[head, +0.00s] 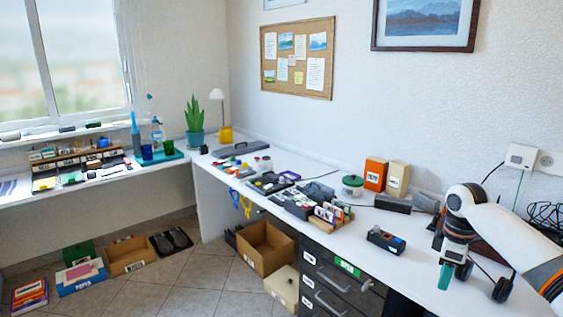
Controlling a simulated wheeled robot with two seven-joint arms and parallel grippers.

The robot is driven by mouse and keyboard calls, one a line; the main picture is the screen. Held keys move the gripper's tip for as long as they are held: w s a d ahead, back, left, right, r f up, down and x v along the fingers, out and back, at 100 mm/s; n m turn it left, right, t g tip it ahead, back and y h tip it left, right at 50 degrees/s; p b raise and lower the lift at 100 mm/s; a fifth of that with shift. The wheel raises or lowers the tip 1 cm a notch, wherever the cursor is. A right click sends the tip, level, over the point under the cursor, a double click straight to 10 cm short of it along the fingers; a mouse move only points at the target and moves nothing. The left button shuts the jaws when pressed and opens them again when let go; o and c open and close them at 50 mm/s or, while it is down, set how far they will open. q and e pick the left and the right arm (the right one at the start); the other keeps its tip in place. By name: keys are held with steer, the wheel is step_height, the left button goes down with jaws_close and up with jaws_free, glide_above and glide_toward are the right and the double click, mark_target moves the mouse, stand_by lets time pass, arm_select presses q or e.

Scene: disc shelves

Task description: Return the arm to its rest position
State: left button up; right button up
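My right arm comes in from the right edge, white and grey with dark joints and an orange ring. Its gripper (446,277) points down above the right part of the white desk, in front of the black headphones. A green piece shows at its lower end. I cannot tell whether this is the fingers or something held, nor how far the fingers are apart. My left arm and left gripper are out of view.
Black headphones (502,288) lie close by my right gripper. A dark box (385,241) with coloured items stands left of it on the white desk (400,275). Orange (375,174) and cream (397,179) boxes stand near the wall. Dark drawers (335,283) are below the front edge.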

steer(key=a+f+m+t+p, duration=0.1)
steer(key=a+f+m+p, duration=0.2)
steer(key=f, duration=1.7)
steer(key=s+a+f+m, duration=0.15)
steer(key=s+f, duration=0.25)
steer(key=f, duration=0.4)
steer(key=s+a+f+m, duration=0.1)
steer(key=s+a+f, duration=0.1)
steer(key=s+f, duration=0.45)
steer(key=s+a+f+t+p, duration=0.1)
steer(key=s+f+p, duration=0.1)
steer(key=s+f, duration=0.65)
arm_select(q)
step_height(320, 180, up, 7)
steer(key=p, duration=0.1)
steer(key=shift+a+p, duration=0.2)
steer(key=shift+p, duration=0.2)
arm_select(e)
steer(key=s+a+f+m, duration=0.1)
steer(key=s+a+f, duration=0.1)
steer(key=s, duration=0.9)
steer(key=s+a+f+m, duration=0.1)
steer(key=s+f, duration=0.4)
steer(key=s, duration=0.7)
steer(key=s+a+f+m+g, duration=0.1)
steer(key=s+a+f, duration=0.3)
steer(key=s, duration=0.7)
steer(key=shift+s+f, duration=0.2)
steer(key=shift+f, duration=0.05)
